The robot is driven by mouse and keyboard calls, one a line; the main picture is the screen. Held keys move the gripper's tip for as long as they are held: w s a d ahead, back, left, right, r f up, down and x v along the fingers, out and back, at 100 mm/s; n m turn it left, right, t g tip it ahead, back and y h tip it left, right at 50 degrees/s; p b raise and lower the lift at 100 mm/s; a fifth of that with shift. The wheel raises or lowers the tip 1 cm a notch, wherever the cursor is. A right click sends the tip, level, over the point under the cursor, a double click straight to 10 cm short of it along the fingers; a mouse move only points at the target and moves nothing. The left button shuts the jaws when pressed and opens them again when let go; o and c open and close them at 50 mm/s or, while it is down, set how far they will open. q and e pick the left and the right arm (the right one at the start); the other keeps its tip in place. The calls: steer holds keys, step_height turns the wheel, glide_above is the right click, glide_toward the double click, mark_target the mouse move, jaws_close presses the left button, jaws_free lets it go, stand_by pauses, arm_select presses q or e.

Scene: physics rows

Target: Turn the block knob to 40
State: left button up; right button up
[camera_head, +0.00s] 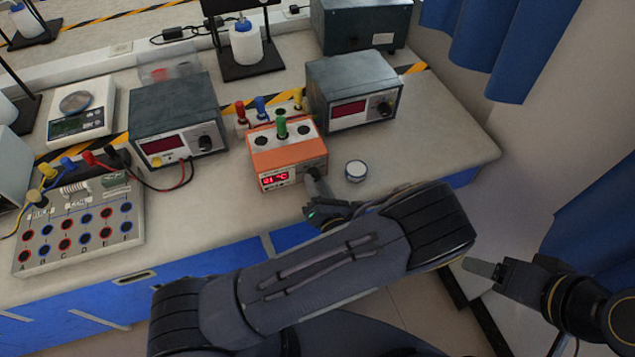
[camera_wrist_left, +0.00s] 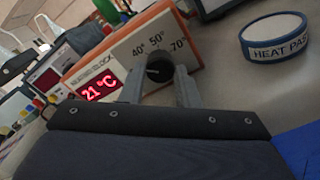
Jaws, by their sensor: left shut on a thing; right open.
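My left gripper (camera_wrist_left: 162,88) is shut on the knob, one finger on each side. A small pale mark shows on the knob, but I cannot tell exactly where it points. In the head view my left gripper (camera_head: 316,182) is at the block's front right. My right gripper (camera_head: 484,268) is open and empty, off the bench's front edge.
A round tin labelled HEAT PAS (camera_wrist_left: 275,35) sits right of the block; it also shows in the head view (camera_head: 356,170). Power supplies (camera_head: 355,92) (camera_head: 178,118) flank the block. A socket board (camera_head: 80,225) with cables lies left. Bench right of the tin is clear.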

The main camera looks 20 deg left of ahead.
arm_select(q)
steer(key=shift+m+p, duration=0.55)
steer(key=shift+m, duration=1.75)
steer(key=o, duration=1)
steer(key=shift+d, duration=0.1)
steer(key=shift+c, duration=0.2)
steer(key=shift+s+f, duration=0.1)
steer(key=shift+f, duration=0.05)
